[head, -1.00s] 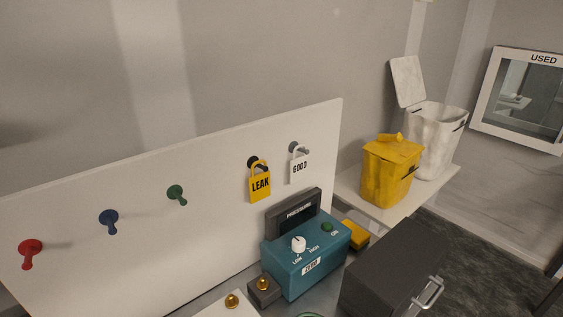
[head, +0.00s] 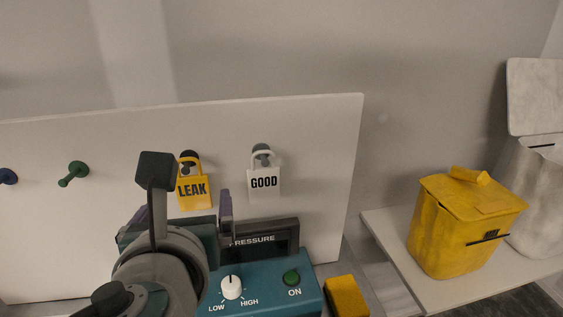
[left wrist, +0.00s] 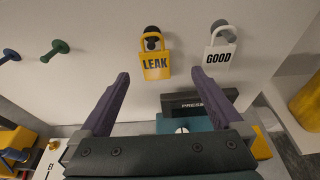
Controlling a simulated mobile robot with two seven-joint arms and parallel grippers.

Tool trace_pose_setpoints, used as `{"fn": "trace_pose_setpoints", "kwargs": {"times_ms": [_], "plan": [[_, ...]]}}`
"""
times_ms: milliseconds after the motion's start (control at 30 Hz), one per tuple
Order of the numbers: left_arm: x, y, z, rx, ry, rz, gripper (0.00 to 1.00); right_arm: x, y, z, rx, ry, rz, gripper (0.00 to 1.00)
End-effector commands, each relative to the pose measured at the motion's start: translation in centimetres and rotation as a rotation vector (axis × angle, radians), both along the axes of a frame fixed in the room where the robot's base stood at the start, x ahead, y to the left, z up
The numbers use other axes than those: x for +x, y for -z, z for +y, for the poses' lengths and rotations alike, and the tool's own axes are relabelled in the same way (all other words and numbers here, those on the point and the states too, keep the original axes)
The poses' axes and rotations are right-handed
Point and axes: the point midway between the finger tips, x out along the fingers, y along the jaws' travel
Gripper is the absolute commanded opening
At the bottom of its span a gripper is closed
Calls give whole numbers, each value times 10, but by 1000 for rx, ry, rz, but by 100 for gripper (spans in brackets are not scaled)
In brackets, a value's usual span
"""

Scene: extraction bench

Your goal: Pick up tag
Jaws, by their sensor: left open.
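A yellow LEAK tag (head: 194,191) hangs from a dark peg on the white board. A white GOOD tag (head: 264,183) hangs from a grey peg to its right. My left gripper (head: 184,207) is open and empty in front of the board, partly over the lower edge of the LEAK tag in the head view. In the left wrist view, the LEAK tag (left wrist: 156,66) shows just beyond and between the open fingertips (left wrist: 160,74), apart from them. The GOOD tag (left wrist: 218,56) is to the right of the right finger. My right gripper is not in view.
A teal pressure box (head: 262,287) with a knob and green button stands below the tags, partly hidden by my arm. A green peg (head: 74,173) is on the board (head: 320,150) at left. A yellow bin (head: 462,225) stands at right.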

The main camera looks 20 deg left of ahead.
Motion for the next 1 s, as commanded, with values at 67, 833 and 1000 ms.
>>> {"fn": "trace_pose_setpoints", "kwargs": {"times_ms": [67,833,1000], "plan": [[11,2,8,1,-3,0,100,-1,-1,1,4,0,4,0],[64,21,48,-9,-5,-1,100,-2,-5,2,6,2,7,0],[63,21,47,-9,-5,-1,92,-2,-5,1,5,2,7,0]]}}
